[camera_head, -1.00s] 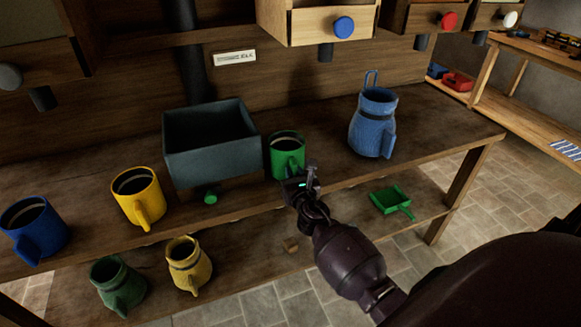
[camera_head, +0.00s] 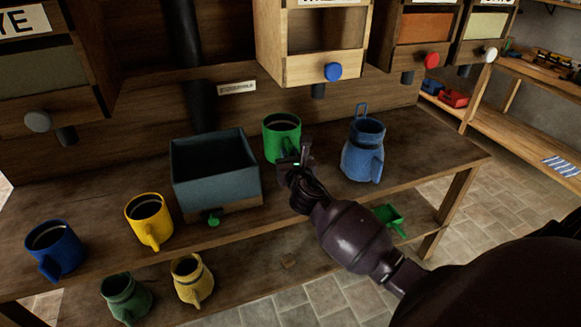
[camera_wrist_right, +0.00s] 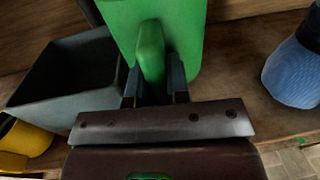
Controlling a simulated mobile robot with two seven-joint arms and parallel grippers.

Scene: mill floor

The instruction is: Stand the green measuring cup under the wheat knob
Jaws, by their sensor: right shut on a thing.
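The green measuring cup (camera_head: 279,148) is upright, between the grey bin and the blue jug in the head view. My right gripper (camera_head: 291,162) is shut on its handle. The right wrist view shows the handle (camera_wrist_right: 151,52) between the two fingers (camera_wrist_right: 155,88) and the green wall behind. The cup looks raised off the bench, left of and below the drawer with the blue knob (camera_head: 333,71) and its dark spout (camera_head: 318,91). That drawer's label (camera_head: 330,3) is cut off, with "WHE" partly readable. Grey, red and white knobs show on other units. My left gripper is not in view.
A grey bin (camera_head: 215,187) stands left of the cup, and a blue jug (camera_head: 361,160) right of it. Yellow (camera_head: 148,222) and blue (camera_head: 54,248) mugs stand at left. Green and yellow jugs and a green scoop (camera_head: 388,218) sit on the lower shelf.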

